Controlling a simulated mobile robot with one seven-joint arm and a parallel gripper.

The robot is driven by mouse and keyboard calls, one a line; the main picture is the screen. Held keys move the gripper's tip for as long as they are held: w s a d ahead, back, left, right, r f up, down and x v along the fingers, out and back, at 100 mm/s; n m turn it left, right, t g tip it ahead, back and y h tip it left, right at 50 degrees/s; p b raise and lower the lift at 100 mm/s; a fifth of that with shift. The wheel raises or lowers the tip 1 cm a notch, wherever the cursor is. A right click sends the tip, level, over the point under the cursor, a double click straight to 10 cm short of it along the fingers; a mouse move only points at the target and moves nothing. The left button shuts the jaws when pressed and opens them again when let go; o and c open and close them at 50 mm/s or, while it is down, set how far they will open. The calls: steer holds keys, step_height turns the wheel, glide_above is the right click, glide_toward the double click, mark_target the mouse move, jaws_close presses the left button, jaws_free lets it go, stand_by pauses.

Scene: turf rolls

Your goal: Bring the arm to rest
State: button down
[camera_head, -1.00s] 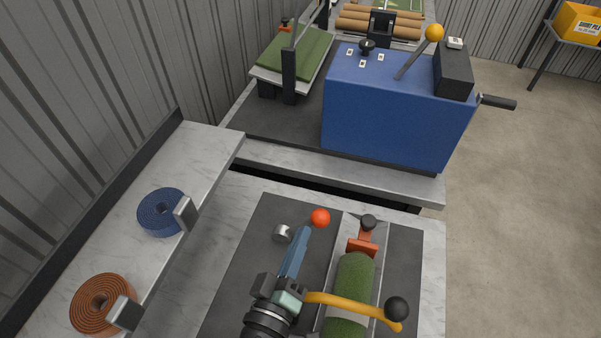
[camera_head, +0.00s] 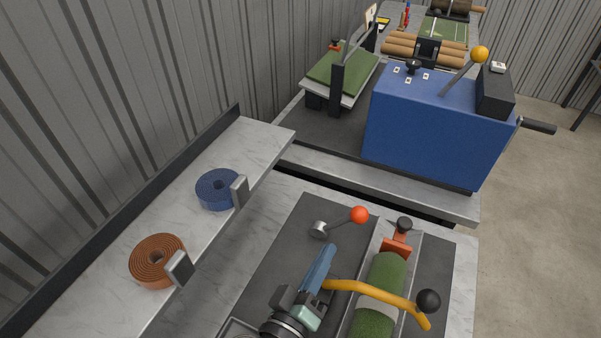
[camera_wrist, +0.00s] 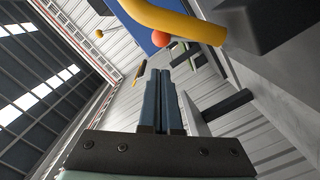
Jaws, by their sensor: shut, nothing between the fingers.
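My gripper (camera_head: 322,265) has blue fingers, shut with nothing between them. In the head view it is low in the middle, over the dark plate of the near bench, left of the green turf roll (camera_head: 384,279). In the wrist view the shut fingers (camera_wrist: 161,85) point up the picture. A yellow curved bar (camera_head: 377,292) with a black knob (camera_head: 428,301) crosses over the roll, its left end close to my gripper. A lever with a red ball (camera_head: 359,215) stands just beyond the fingertips. I cannot tell whether the gripper touches the bar.
A marble shelf (camera_head: 120,300) on the left holds a blue coil (camera_head: 216,189) and an orange-brown coil (camera_head: 158,261). A blue machine (camera_head: 430,125) with a yellow-knobbed lever stands behind. A corrugated wall (camera_head: 90,90) closes the left. Open floor (camera_head: 540,230) lies to the right.

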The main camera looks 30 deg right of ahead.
steer(key=shift+r, duration=0.1)
steer(key=w+a+r+m+t+y, duration=0.15)
steer(key=w+r, duration=0.25)
steer(key=r, duration=0.4)
steer(key=w+a+r+t+y, duration=0.1)
steer(key=w+a+r+t, duration=0.2)
steer(key=r, duration=0.6)
steer(key=w+a+r+m+t+y, duration=0.1)
steer(key=w+a+r+t+y, duration=0.2)
steer(key=r, duration=0.5)
steer(key=s+a+r+n+t+y, duration=0.1)
steer(key=s+a+r+t+y, duration=0.2)
steer(key=r, duration=0.6)
steer(key=s+a+r+n+t+y, duration=0.1)
steer(key=s+a+r+t+y, duration=0.1)
steer(key=r, duration=0.7)
steer(key=s+a+r+n+t+y, duration=0.1)
steer(key=s+a+r+t+y, duration=0.2)
steer(key=r, duration=0.6)
steer(key=s+a+t, duration=0.1)
steer(key=s+a, duration=0.1)
steer(key=a, duration=0.1)
steer(key=shift+s+n+y, duration=0.15)
steer(key=shift+n+y, duration=0.2)
steer(key=shift+t, duration=0.25)
